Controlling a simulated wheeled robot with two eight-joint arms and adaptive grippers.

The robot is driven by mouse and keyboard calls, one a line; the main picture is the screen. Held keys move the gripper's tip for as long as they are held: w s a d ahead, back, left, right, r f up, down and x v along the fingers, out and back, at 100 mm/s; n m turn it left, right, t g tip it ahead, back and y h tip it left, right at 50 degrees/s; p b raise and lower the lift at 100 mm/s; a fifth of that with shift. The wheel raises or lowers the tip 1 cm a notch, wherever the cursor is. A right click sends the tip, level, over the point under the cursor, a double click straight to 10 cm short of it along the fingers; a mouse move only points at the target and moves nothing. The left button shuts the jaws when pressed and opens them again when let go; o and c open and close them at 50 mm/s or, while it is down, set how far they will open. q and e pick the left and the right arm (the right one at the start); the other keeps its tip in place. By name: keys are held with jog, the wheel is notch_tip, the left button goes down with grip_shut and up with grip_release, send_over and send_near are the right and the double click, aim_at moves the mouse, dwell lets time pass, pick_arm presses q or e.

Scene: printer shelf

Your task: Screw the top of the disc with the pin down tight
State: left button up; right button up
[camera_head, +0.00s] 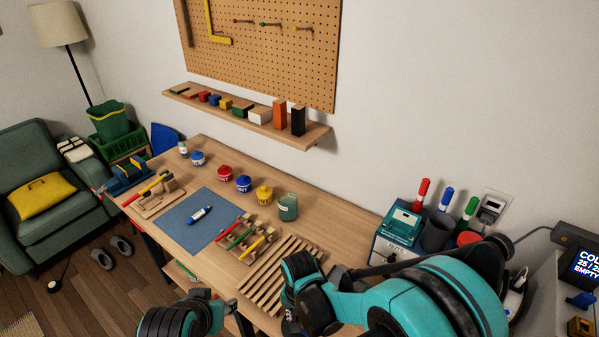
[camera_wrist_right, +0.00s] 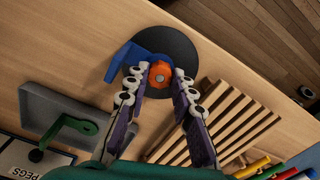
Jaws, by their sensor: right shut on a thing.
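In the right wrist view a dark round disc (camera_wrist_right: 182,48) lies flat on the wooden table. An orange knob-like top (camera_wrist_right: 160,72) with a small grey pin in its middle sits on it, and a blue lever-shaped part (camera_wrist_right: 128,62) reaches out to the left. My right gripper (camera_wrist_right: 162,78) is shut on the orange top, one finger on each side. I cannot tell how tight the top is. In the head view my right arm hides the disc. My left gripper (camera_head: 230,306) is in front of the table edge, apart from the disc; its finger opening is unclear.
A slatted wooden rack (camera_wrist_right: 226,118) lies close beside the disc. A grey tray (camera_wrist_right: 62,100) with a green part is on the other side. A blue mat (camera_head: 184,226), several small pots and a teal box (camera_head: 401,222) are farther along the table.

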jog(key=m+b, duration=0.1)
jog(key=m, duration=0.7)
jog(key=shift+m, duration=0.3)
jog(key=o, duration=0.6)
jog(key=shift+o, duration=0.2)
